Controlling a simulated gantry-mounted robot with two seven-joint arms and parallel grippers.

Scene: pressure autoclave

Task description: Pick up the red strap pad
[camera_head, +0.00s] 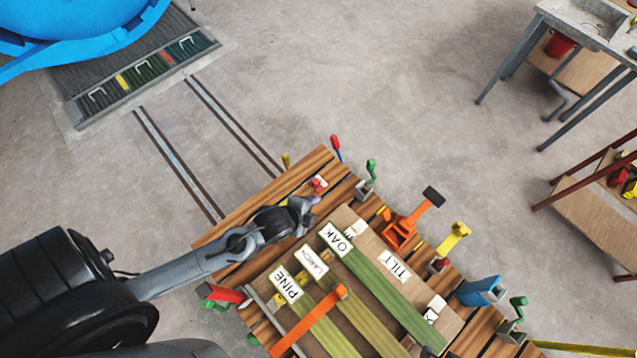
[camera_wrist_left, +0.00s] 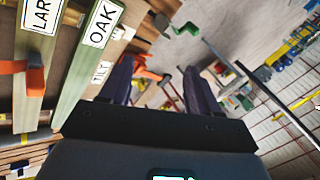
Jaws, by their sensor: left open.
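Several red parts show on the slatted wooden cart (camera_head: 236,215), and I cannot tell for certain which is the strap pad. A small red piece with a white part (camera_head: 317,184) lies just past my left gripper (camera_head: 306,204). A red block (camera_head: 225,293) sits at the cart's left edge, and a red-tipped lever (camera_head: 335,145) stands at the far edge. My left gripper is over the cart's far left part, open, with nothing seen held. In the left wrist view its two fingers (camera_wrist_left: 158,92) stand apart. My right gripper is not in view.
Green boards labelled OAK (camera_head: 337,240), LARCH and PINE lie on the cart with an orange strap (camera_head: 310,320) across. An orange clamp (camera_head: 403,230) and a green clamp (camera_head: 369,172) stand along its edge. Floor rails (camera_head: 180,165) lead toward a blue vessel (camera_head: 75,35).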

